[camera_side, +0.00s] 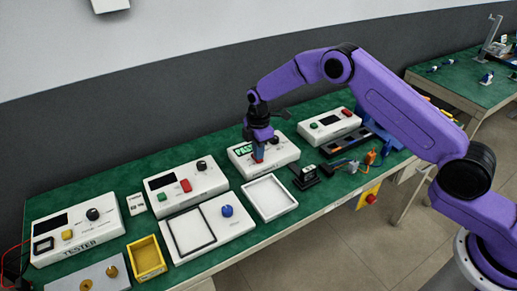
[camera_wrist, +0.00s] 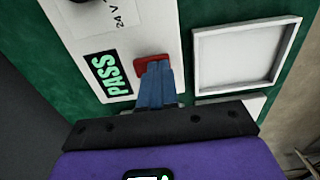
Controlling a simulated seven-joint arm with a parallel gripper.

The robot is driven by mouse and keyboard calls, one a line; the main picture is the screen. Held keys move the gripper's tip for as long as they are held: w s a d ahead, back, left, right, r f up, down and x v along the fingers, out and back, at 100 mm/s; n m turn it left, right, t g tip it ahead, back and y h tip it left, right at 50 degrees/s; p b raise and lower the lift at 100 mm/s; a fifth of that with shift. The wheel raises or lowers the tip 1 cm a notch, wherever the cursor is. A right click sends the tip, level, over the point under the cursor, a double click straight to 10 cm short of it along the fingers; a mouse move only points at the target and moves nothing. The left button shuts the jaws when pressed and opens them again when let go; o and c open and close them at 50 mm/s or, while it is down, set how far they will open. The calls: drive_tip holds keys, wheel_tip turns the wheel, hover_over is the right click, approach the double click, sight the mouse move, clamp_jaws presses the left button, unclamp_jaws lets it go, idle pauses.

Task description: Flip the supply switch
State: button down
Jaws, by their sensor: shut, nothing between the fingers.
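A white box (camera_side: 283,151) with a lit display reading PASS stands near the middle of the bench, under my gripper (camera_side: 258,157). The wrist view shows its red switch (camera_wrist: 152,62) beside the PASS display (camera_wrist: 107,76), and a label reading "24 V" (camera_wrist: 128,14). My gripper (camera_wrist: 154,72) is shut and empty, pointing down with its blue fingertips at the red switch. The fingers hide part of the switch. They look to be touching it or just above it; I cannot tell which, nor the switch's position.
A white tray (camera_side: 247,187) lies just in front of the box. A white box with a red switch and knob (camera_side: 207,178) stands to the left, another white box (camera_side: 345,128) to the right. A small black device (camera_side: 304,183) and cables (camera_side: 345,165) lie nearby.

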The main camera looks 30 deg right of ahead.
drive_tip(key=shift+s+f, duration=0.55)
drive_tip(key=shift+f, duration=0.2)
drive_tip(key=shift+a, duration=0.1)
drive_tip(key=shift+w+r, duration=0.25)
drive_tip(key=shift+w, duration=0.65)
drive_tip(key=shift+r, duration=0.5)
wheel_tip(320, 180, up, 14)
drive_tip(key=shift+w, duration=0.15)
